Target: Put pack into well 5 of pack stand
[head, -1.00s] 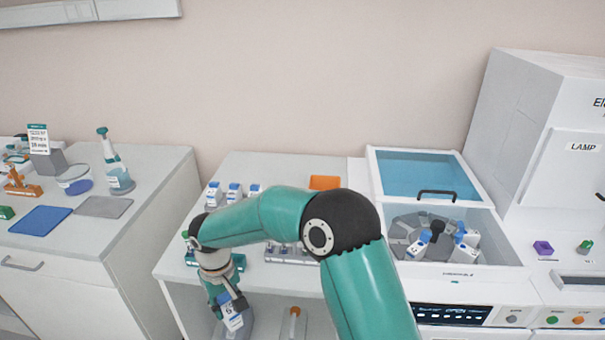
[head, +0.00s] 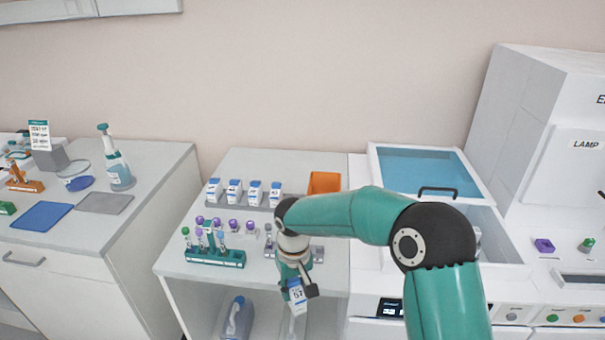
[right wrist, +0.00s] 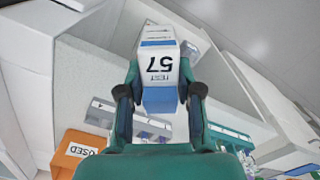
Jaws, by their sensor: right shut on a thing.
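The pack (head: 297,295) is a white block with a blue band, marked 57. My right gripper (head: 299,288) is shut on it and holds it in front of the middle table's front edge. In the right wrist view the pack (right wrist: 160,70) sits between the two fingers, its label upside down in the picture. The pack stand (head: 245,206) is a long grey rack at the back of the table. Several white-and-blue packs (head: 234,191) stand upright in its left part. My right arm covers the stand's right end, so well 5 cannot be made out. My left gripper is out of view.
A teal tube rack (head: 215,259) stands at the front left of the table. A grey rack (head: 318,255) is partly hidden behind my gripper. An orange bin (head: 324,183) stands at the back right. The open-lidded machine (head: 425,172) is right of the table.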

